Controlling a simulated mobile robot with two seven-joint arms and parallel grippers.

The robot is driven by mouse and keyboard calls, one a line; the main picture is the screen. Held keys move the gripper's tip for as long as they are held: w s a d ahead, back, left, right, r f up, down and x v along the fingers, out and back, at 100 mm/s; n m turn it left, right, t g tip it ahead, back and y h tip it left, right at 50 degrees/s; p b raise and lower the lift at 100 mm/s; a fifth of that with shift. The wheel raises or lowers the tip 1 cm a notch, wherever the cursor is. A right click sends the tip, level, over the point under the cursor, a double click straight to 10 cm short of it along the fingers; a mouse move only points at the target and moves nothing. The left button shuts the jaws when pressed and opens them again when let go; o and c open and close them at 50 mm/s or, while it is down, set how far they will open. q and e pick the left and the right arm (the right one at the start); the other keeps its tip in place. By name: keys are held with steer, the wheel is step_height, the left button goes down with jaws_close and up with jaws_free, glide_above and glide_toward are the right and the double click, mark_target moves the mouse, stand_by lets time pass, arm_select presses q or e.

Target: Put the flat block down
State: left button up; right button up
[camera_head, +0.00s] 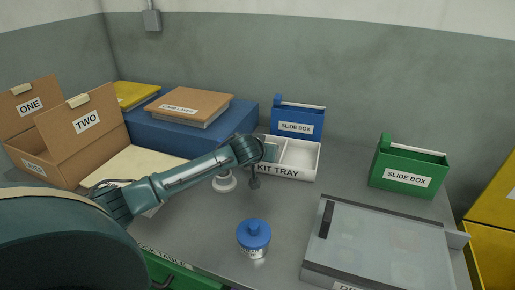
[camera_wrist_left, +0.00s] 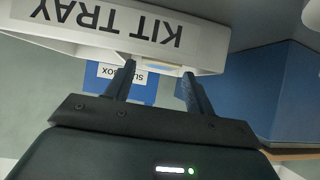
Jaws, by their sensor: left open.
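I see no block held between the fingers. A grey-green flat patch (camera_head: 270,152) shows in the tray's left compartment; it may be the flat block, but my wrist partly covers that area and I cannot be sure. The right gripper is not in view.
A blue slide box (camera_head: 298,120) stands behind the tray and a green one (camera_head: 407,168) to the right. A blue-lidded jar (camera_head: 253,238) and a clear-lidded case (camera_head: 375,245) stand in front. Cardboard boxes (camera_head: 85,135) are at left. Bare table lies right of the tray.

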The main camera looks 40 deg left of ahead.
arm_select(q)
steer(key=p+v, duration=0.1)
steer(key=v, duration=0.6)
steer(key=shift+s+r, duration=0.25)
steer(key=shift+s, duration=0.05)
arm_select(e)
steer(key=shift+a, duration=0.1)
arm_select(q)
steer(key=shift+d, duration=0.1)
